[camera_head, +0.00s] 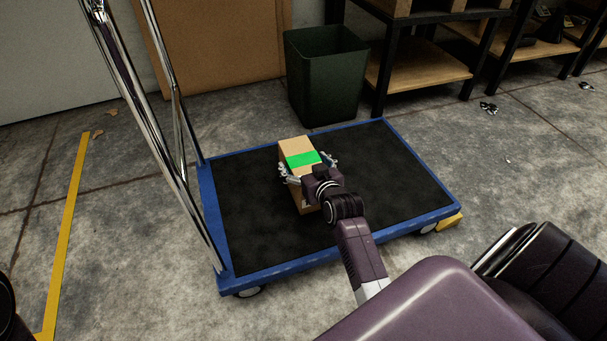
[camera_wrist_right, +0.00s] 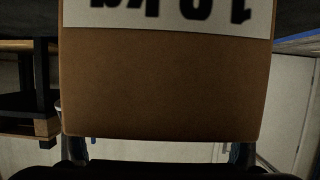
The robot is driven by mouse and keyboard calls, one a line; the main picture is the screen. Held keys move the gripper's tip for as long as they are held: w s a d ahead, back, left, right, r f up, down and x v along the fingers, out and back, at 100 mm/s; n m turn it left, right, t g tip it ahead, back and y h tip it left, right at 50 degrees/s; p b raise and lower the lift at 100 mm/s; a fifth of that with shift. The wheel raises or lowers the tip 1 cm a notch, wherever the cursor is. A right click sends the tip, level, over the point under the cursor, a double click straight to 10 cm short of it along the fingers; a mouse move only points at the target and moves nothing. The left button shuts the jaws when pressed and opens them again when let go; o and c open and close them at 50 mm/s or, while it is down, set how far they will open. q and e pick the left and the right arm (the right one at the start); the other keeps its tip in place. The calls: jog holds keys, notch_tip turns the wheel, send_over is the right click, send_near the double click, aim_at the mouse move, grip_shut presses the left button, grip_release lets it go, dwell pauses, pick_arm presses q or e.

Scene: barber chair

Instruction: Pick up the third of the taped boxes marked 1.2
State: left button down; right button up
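A tan cardboard box (camera_head: 293,148) with bright green tape across it stands upright on the black deck of a blue-edged platform cart (camera_head: 350,157). My right gripper (camera_head: 309,167) is at the box, with one finger at its left side and one at its right side. The fingers are spread wide, and a small gap seems to show at the right. In the right wrist view the box (camera_wrist_right: 160,85) fills the middle. Its white label shows upside down and cut off, ending in "kg"; I cannot read the full number. My left gripper is not clearly seen.
The cart's chrome handle (camera_head: 150,130) rises at its left. A dark green bin (camera_head: 325,80) stands behind the cart. Shelving (camera_head: 420,75) stands at the back right. The deck around the box is bare. A yellow floor line (camera_head: 68,230) runs at left.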

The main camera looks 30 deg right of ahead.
jog(key=c, duration=1.8)
jog(key=shift+w+r, duration=0.1)
jog(key=shift+r, duration=0.15)
jog(key=shift+c, duration=0.4)
